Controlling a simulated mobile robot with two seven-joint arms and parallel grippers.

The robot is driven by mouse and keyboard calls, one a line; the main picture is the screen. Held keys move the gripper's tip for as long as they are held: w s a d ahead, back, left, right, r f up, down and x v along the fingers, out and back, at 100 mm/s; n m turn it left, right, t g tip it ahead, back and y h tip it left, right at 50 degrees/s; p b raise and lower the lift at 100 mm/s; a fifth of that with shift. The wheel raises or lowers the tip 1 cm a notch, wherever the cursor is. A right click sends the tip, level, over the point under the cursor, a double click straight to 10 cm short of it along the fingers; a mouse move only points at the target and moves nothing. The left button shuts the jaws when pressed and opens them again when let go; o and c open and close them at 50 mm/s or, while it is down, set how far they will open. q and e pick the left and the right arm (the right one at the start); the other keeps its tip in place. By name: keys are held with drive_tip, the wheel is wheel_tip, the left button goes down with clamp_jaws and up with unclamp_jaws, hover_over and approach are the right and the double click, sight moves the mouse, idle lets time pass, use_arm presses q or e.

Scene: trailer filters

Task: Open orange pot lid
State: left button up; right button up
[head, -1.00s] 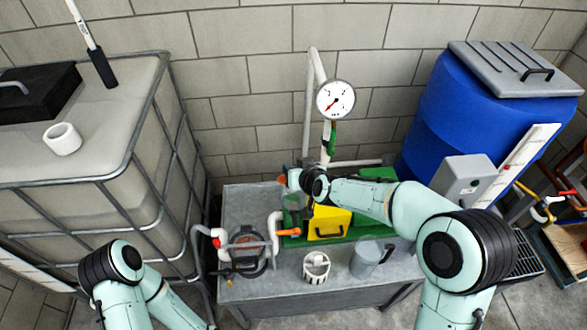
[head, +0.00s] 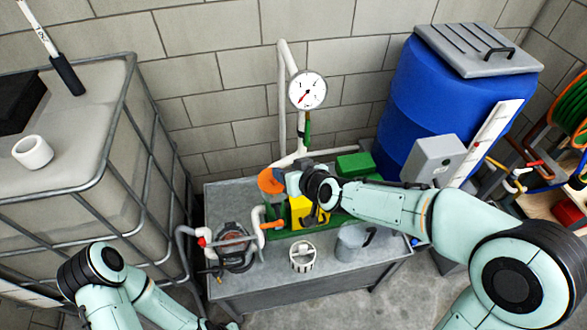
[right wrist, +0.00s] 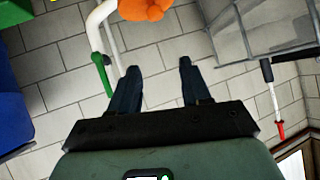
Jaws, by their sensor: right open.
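The orange round lid (head: 271,180) shows at the back of the grey bench, next to the pump parts. My right gripper (head: 287,179) is close beside it on its right, partly hidden by my own wrist. In the right wrist view an orange piece (right wrist: 146,9) shows at the top edge, cut off by the frame. The right gripper (right wrist: 156,88) is open there, with nothing between its fingers. I cannot tell in the head view whether it touches the lid. My left arm comes in at the lower left; its gripper is not clearly visible.
A yellow box (head: 300,210) sits just below my right wrist. A pipe with a gauge (head: 307,91) rises behind the bench (head: 262,288). A white strainer cup (head: 303,256) and a clear jug (head: 350,243) stand at the front. A blue barrel (head: 433,115) stands right.

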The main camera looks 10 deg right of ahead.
use_arm(q)
drive_tip(key=shift+w+r+p, duration=0.35)
drive_tip(key=shift+w+r, duration=0.4)
use_arm(e)
drive_tip(key=shift+v, duration=1.2)
